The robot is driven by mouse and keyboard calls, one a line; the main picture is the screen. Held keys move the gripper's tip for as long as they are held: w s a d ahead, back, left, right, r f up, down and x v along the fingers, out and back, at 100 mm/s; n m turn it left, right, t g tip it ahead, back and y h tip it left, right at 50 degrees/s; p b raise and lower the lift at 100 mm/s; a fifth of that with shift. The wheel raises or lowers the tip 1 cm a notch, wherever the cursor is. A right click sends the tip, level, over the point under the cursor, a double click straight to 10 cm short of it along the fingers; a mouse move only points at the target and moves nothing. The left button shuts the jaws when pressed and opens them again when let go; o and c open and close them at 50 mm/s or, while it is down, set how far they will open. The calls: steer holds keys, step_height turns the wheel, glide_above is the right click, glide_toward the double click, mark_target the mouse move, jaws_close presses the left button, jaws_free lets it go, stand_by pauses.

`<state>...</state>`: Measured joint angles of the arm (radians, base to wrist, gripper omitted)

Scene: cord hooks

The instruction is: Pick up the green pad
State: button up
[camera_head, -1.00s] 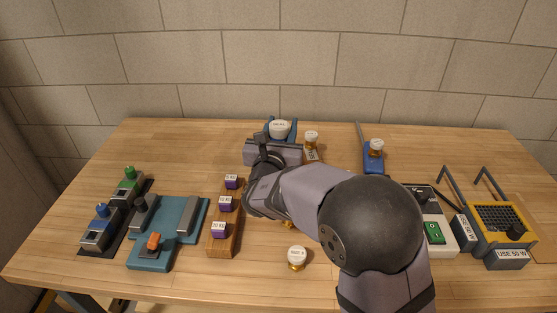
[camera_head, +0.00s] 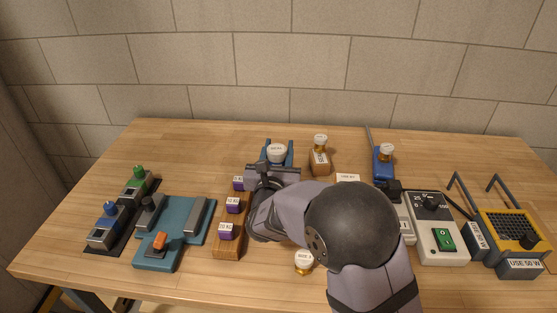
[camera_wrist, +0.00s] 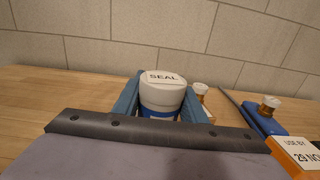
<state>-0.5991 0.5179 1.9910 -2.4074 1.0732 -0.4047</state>
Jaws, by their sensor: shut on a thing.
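My gripper (camera_head: 277,156) has blue fingers on either side of a white-lidded jar labelled SEAL (camera_head: 277,152), and it is shut on it. In the wrist view the jar (camera_wrist: 162,95) stands upright between the two fingers (camera_wrist: 160,100), with a blue band below its lid. Its base is hidden, so I cannot tell whether it touches the table. I see no separate green pad. The green things in view are a green knob (camera_head: 138,172) at the left and a green switch (camera_head: 444,239) on a white box at the right.
A wooden rack (camera_head: 227,244) with purple cubes and a teal fixture (camera_head: 175,225) stand left of my arm. A brown bottle (camera_head: 319,163) and a blue holder (camera_head: 383,166) stand to the right. A yellow-framed stand (camera_head: 514,228) is far right. The back left of the table is clear.

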steer(key=shift+f, duration=1.8)
steer(key=shift+f, duration=0.2)
steer(key=o, duration=1.2)
steer(key=shift+r, duration=0.1)
steer(key=s+b, duration=0.2)
steer(key=s, duration=1)
steer(key=shift+a, duration=0.2)
steer(key=shift+d+r, duration=0.1)
